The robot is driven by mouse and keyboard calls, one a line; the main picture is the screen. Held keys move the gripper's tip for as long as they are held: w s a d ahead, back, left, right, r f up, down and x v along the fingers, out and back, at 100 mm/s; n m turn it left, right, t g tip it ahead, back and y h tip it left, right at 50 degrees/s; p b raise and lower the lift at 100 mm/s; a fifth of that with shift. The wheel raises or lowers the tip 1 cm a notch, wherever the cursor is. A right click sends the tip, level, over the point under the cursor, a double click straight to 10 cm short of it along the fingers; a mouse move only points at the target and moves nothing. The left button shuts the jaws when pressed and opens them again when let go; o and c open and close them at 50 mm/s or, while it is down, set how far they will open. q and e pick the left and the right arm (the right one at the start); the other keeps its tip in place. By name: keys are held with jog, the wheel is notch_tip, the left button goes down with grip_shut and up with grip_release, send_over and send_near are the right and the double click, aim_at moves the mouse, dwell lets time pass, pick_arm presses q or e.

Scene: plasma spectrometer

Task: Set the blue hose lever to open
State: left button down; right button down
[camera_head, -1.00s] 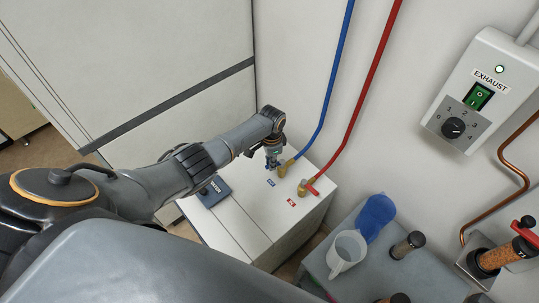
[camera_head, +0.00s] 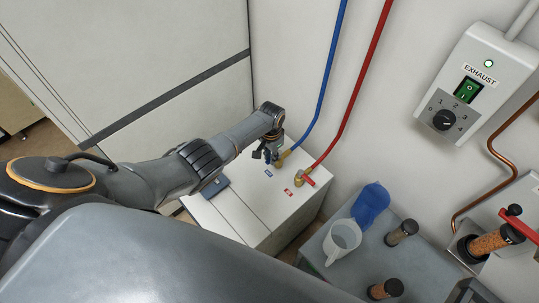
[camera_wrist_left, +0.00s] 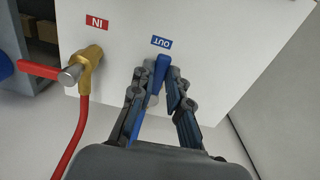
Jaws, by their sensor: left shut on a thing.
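The blue lever (camera_wrist_left: 160,72) stands beside the blue OUT label (camera_wrist_left: 161,42) in the left wrist view. My left gripper (camera_wrist_left: 156,82) is shut on the lever, with a finger on each side of it. In the head view my left gripper (camera_head: 263,152) is at the brass fitting (camera_head: 280,161) where the blue hose (camera_head: 327,75) meets the white box (camera_head: 235,215). The gripper hides much of the lever there, so its exact angle is hard to tell. My right gripper is not in view.
A red lever (camera_wrist_left: 38,69) on a brass valve with a red hose (camera_head: 362,85) sits close by, near the IN label (camera_wrist_left: 97,22). A wall stands behind the box. A grey bench (camera_head: 320,240) to the right holds a jug (camera_head: 342,240) and dark-capped jars.

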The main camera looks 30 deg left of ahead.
pick_arm(q)
jog(key=shift+a, duration=0.1)
jog(key=c, duration=1.3)
grip_release()
jog(key=shift+r, duration=0.1)
jog(key=shift+w+r, duration=0.1)
jog(key=shift+r, duration=0.2)
notch_tip(320, 180, up, 11)
jog(key=shift+r, duration=0.15)
